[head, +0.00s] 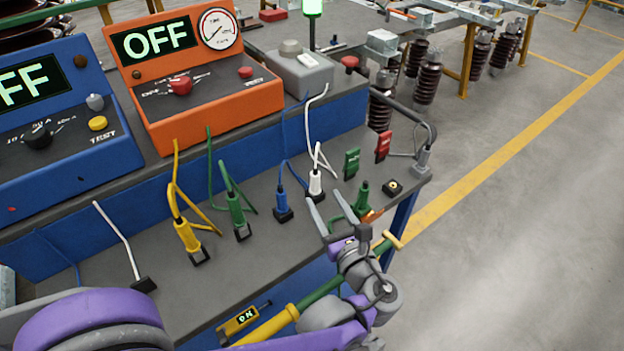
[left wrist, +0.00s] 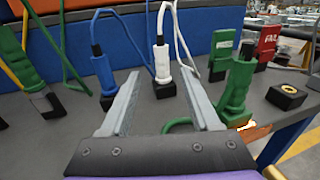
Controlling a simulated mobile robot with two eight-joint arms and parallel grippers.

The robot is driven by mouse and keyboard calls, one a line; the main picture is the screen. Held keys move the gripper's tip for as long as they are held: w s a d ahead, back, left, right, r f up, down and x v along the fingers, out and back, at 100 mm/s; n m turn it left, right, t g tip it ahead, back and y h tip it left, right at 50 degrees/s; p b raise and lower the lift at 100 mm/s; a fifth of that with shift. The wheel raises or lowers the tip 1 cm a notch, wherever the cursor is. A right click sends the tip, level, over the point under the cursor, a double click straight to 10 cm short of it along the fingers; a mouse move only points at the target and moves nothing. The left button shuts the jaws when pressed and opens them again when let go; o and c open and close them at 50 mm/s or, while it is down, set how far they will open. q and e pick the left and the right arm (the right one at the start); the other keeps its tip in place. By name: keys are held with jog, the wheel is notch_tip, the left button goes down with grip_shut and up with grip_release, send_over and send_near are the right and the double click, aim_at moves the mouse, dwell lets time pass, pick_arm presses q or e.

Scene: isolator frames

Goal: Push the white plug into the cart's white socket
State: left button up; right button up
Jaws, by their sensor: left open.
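The white plug (head: 316,184) stands upright in a small black base on the grey cart top, with a white cable looping up from it. It also shows in the left wrist view (left wrist: 162,62), beyond and between my fingers. My left gripper (head: 331,212) is open and empty, in front of the white plug and apart from it. Its fingers (left wrist: 158,88) point toward the plug, with a green plug (left wrist: 236,86) close beside the right finger. I cannot make out a separate white socket. My right gripper is not in view.
Blue (head: 283,206), green (head: 237,217) and yellow (head: 188,238) plugs stand in a row to the left. A green tag (head: 351,163) and a red FAIL tag (head: 383,146) stand behind right. A black block (head: 391,187) sits near the cart's right edge. Instrument boxes line the back.

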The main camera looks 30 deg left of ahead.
aim_at(316, 184)
pick_arm(q)
jog(key=x, duration=0.4)
jog(key=shift+w+a+r, duration=0.1)
jog(key=shift+w+a, duration=0.15)
jog(key=x, duration=0.1)
jog(key=b+x, duration=0.1)
jog(key=x, duration=0.3)
jog(key=shift+w+d+f+b, duration=0.1)
jog(key=shift+f+b, duration=0.2)
jog(key=shift+f, duration=0.1)
jog(key=shift+w+a, duration=0.25)
jog(key=shift+a, duration=0.05)
grip_shut()
